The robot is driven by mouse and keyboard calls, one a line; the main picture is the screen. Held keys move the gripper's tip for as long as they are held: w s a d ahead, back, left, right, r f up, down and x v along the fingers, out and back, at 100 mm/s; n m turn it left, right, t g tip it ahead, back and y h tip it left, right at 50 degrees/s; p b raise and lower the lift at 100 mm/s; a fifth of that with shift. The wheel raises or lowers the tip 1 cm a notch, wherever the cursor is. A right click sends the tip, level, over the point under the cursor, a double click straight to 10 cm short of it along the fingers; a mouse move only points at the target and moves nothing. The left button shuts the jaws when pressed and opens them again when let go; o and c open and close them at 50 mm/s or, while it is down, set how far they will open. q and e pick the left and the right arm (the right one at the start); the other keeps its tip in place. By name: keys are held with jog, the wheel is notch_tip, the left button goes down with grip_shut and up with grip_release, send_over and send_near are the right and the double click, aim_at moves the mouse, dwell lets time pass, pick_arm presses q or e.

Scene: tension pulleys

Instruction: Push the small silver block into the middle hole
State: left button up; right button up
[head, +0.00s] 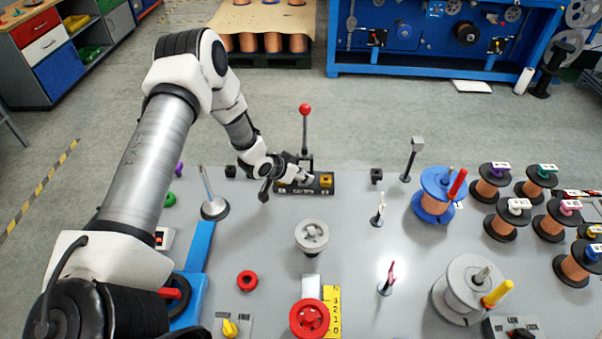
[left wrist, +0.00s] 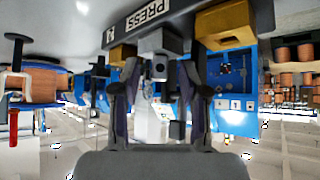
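The black press base (head: 312,190) lies near the table's far edge, with a yellow block (head: 326,181) at its right end. In the left wrist view, upside down, its PRESS label (left wrist: 149,11) shows between two gold blocks. The small silver block (left wrist: 160,68) is between my left fingertips, in the gap between the gold blocks; in the head view it is a small pale shape (head: 305,175). My left gripper (head: 290,172) reaches in from the left, its fingers (left wrist: 158,80) close against the silver block's sides. The middle hole is hidden. My right gripper is out of view.
A lever with a red knob (head: 305,109) stands behind the press base. A small black block (head: 376,176) is to the right and a grey pulley (head: 312,234) in front. A metal stand (head: 214,207) is to the left. Spools crowd the right side.

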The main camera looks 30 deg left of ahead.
pick_arm(q)
jog(key=v, duration=1.2)
